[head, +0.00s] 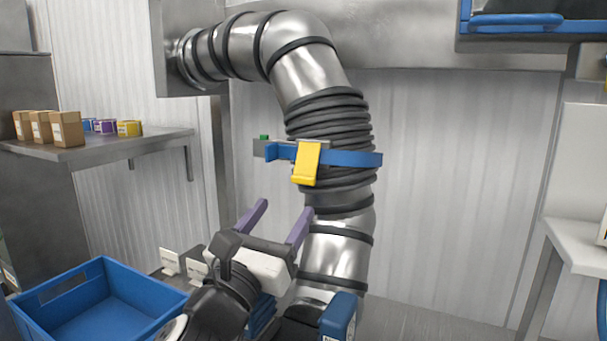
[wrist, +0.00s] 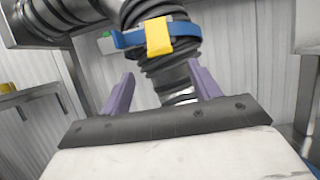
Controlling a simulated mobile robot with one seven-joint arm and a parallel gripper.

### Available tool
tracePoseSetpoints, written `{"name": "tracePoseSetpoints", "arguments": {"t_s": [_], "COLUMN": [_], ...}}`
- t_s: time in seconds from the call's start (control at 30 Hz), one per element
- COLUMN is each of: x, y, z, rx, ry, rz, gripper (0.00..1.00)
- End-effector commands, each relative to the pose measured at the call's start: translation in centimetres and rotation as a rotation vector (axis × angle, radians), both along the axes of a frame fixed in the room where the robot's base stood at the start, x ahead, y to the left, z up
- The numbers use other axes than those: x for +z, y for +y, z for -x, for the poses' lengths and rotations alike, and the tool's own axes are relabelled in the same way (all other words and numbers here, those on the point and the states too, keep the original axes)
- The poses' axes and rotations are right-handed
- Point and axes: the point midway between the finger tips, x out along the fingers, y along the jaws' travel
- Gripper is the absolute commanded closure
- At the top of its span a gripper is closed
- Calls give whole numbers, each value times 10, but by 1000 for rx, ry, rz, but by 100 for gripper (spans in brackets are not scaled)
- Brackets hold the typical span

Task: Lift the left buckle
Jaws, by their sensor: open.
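A yellow buckle (head: 307,163) sits on a blue strap (head: 352,158) around the black ribbed section of a large metal duct. The yellow buckle also shows in the wrist view (wrist: 158,37), above and between my fingers, with the blue strap (wrist: 128,39) beside it. A small green piece (head: 264,138) is at the strap's left end on a grey part. My gripper (head: 278,222) has purple fingers; it is open and empty, below and to the left of the buckle, apart from it. Only one buckle is visible.
The metal duct (head: 337,255) runs down in front of a ribbed wall. A blue crate (head: 150,305) stands at lower left. A shelf (head: 120,147) with brown boxes and small purple and yellow containers is at left. A white table (head: 575,245) is at right.

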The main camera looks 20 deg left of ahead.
Motion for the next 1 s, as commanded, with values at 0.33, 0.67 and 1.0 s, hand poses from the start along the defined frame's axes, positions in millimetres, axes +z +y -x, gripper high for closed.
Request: {"name": "tracePoseSetpoints", "arguments": {"t_s": [0.33, 0.67, 1.0], "x": [25, 33, 33], "y": [-11, -15, -15], "z": [-52, -77, -79], "rx": [-4, 0, 0], "ry": [0, -1, -1], "rz": [3, 1, 0], "gripper": [38, 38, 43]}}
